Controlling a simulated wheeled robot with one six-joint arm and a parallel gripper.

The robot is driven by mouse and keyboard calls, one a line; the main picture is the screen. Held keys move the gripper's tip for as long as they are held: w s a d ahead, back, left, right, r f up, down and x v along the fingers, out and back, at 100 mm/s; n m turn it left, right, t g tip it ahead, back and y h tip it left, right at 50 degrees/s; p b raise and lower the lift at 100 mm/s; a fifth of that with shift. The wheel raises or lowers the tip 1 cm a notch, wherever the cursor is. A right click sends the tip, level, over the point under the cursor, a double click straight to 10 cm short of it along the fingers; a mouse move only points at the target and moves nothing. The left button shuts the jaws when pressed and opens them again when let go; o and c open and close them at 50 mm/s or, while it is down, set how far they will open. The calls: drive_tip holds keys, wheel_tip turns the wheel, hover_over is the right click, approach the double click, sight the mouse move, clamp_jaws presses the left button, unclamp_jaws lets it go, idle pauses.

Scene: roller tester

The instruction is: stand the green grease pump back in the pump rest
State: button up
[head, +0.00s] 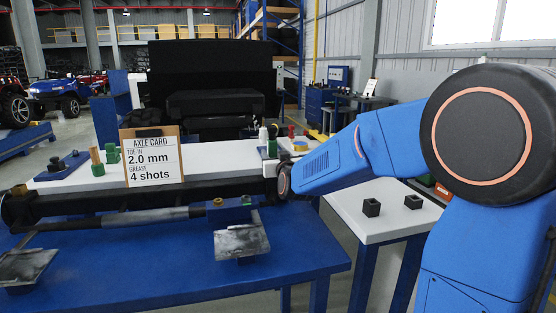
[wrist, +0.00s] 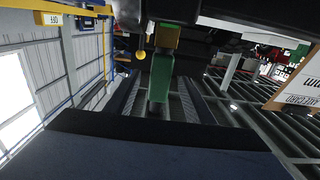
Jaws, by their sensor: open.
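A green body (wrist: 160,75) with a yellow part at one end shows in the wrist view, which looks upside down; it appears to be the grease pump. It lies between the two separated grey fingers of my gripper (wrist: 160,103). The fingers are apart, and I cannot tell whether either touches it. In the head view a green upright piece (head: 272,140) shows just beyond the end of my arm, probably the same pump. My gripper is hidden behind my wrist there. I cannot pick out the pump rest with certainty.
The axle card (head: 154,160) stands left on the white bench (head: 75,180). A white bottle (head: 263,137) and a yellow ring-shaped piece (head: 300,146) are close to my wrist. A white side table (head: 395,222) carries two dark blocks (head: 371,207).

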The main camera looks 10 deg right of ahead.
drive_tip(key=w, duration=0.7)
drive_tip(key=shift+w, duration=0.4)
clamp_jaws()
drive_tip(key=shift+r, duration=0.65)
idle(0.4)
